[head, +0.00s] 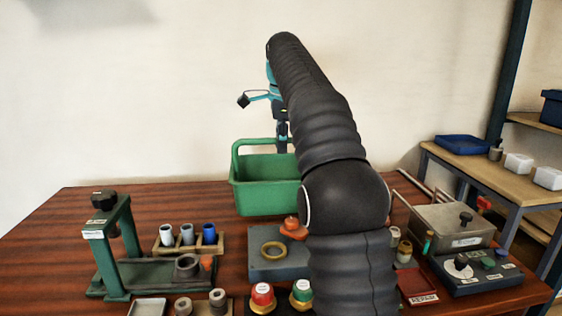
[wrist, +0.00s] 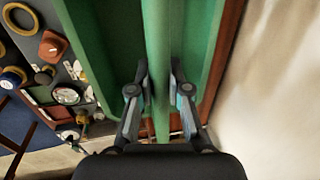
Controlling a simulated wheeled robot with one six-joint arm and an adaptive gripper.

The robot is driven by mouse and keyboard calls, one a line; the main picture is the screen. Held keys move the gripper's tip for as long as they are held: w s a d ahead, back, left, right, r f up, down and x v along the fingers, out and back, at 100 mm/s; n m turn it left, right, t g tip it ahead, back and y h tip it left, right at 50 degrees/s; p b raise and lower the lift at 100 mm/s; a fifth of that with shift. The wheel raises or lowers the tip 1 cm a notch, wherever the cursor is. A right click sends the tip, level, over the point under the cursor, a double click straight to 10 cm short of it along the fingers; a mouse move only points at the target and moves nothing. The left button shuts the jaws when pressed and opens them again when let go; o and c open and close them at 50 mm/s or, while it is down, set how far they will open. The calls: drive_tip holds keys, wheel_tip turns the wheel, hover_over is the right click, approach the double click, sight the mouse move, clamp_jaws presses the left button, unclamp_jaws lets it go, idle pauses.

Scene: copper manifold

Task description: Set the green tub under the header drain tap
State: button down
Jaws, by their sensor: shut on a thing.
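The green tub (head: 262,190) is at the back middle of the table in the head view, upright, with a raised handle. My gripper (head: 283,146) points down at the handle from above. In the wrist view, my gripper (wrist: 158,75) is shut with a finger on each side of the green handle bar (wrist: 158,30). I cannot tell whether the tub's base touches the table. I cannot make out the header drain tap for sure; my arm hides part of the table in the head view. A round gauge and brass fittings (wrist: 82,117) show in the wrist view.
A green press stand (head: 112,245) and a rack of cups (head: 188,240) are at left. A grey plate with a brass ring (head: 273,250) lies in front of the tub. A steel box (head: 450,222) and a control box (head: 478,270) are at right. The back left table is clear.

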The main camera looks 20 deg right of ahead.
drive_tip(key=shift+f+b, duration=0.35)
drive_tip(key=shift+f, duration=2.1)
drive_tip(key=c, duration=1.1)
unclamp_jaws()
drive_tip(key=shift+f, duration=0.1)
drive_tip(key=shift+s+a+r+p, duration=0.1)
drive_tip(key=shift+s+r, duration=0.3)
drive_tip(key=shift+r, duration=1.6)
drive_tip(key=shift+s+a+r+p, duration=0.15)
drive_tip(key=shift+s+r, duration=0.25)
drive_tip(key=shift+r, duration=1.55)
drive_tip(key=shift+s+a+r+p, duration=0.1)
drive_tip(key=shift+s+r, duration=0.3)
drive_tip(key=shift+r, duration=1.6)
